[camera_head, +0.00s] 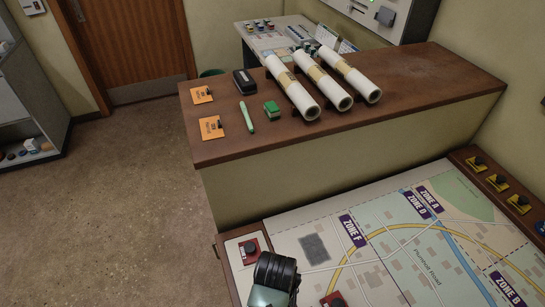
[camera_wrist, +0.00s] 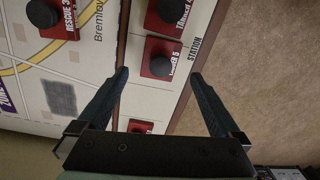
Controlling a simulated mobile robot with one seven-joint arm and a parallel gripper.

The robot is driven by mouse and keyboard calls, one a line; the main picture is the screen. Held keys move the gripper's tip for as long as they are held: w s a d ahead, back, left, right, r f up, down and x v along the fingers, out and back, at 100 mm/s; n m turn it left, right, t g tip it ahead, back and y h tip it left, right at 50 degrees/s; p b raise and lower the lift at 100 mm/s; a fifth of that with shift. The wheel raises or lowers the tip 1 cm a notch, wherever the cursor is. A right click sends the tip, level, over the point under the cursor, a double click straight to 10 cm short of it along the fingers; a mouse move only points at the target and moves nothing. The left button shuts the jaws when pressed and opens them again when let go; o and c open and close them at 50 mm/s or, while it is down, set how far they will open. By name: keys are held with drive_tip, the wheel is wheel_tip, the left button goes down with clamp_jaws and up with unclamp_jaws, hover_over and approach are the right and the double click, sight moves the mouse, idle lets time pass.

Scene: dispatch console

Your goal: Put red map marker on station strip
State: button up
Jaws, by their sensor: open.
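In the wrist view my gripper (camera_wrist: 160,75) is open, with its two dark fingers apart and nothing held. A red marker with a black knob (camera_wrist: 160,58) shows between and just beyond the fingertips, on the white station strip (camera_wrist: 148,103). Another red marker, apparently labelled Tanker (camera_wrist: 166,18), is farther along the strip, and part of one (camera_wrist: 140,127) shows near the palm. A red marker labelled Rescue (camera_wrist: 57,18) sits on the map, left of the strip. In the head view one red marker (camera_head: 250,249) is on the strip, and another (camera_head: 333,299) is cut by the bottom edge.
The map table (camera_head: 400,285) has several yellow markers (camera_head: 497,182) along its far right edge. A brown counter (camera_head: 420,90) behind it holds rolled maps (camera_head: 292,88), a green marker pen (camera_head: 247,117) and orange cards (camera_head: 211,128). Floor (camera_head: 120,190) at left is clear.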

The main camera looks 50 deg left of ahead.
drive_tip(key=w+d+r+m+t+y, duration=0.1)
drive_tip(key=w+r+m+t, duration=0.2)
drive_tip(key=w+r+t, duration=0.7)
drive_tip(key=w+d+r+m+g+y, duration=0.15)
drive_tip(key=w+r, duration=0.35)
drive_tip(key=r, duration=1)
drive_tip(key=w+d+r+m+t+y, duration=0.1)
drive_tip(key=w+r+m+t, duration=0.35)
drive_tip(key=w+r, duration=0.6)
drive_tip(key=s+d+r+m+t+h, duration=0.1)
drive_tip(key=s+d+r+t, duration=0.15)
drive_tip(key=r, duration=0.55)
drive_tip(key=s+d+r+m+t, duration=0.1)
drive_tip(key=d+r+t, duration=0.25)
drive_tip(key=r, duration=0.45)
drive_tip(key=s+d+r+m+t+h, duration=0.1)
drive_tip(key=d+r+t, duration=0.2)
drive_tip(key=r, duration=0.5)
drive_tip(key=s+d+r+m+t+h, duration=0.1)
drive_tip(key=s+d+r+t, duration=0.1)
drive_tip(key=s+r, duration=0.3)
drive_tip(key=s+d+r+m+t, duration=0.2)
drive_tip(key=s+d+r+t, duration=0.1)
drive_tip(key=s+r, duration=0.2)
wheel_tip(320, 180, up, 3)
drive_tip(key=shift+f+t+h, duration=0.2)
drive_tip(key=shift+t+h, duration=0.15)
drive_tip(key=shift+t, duration=0.05)
drive_tip(key=shift+f, duration=0.1)
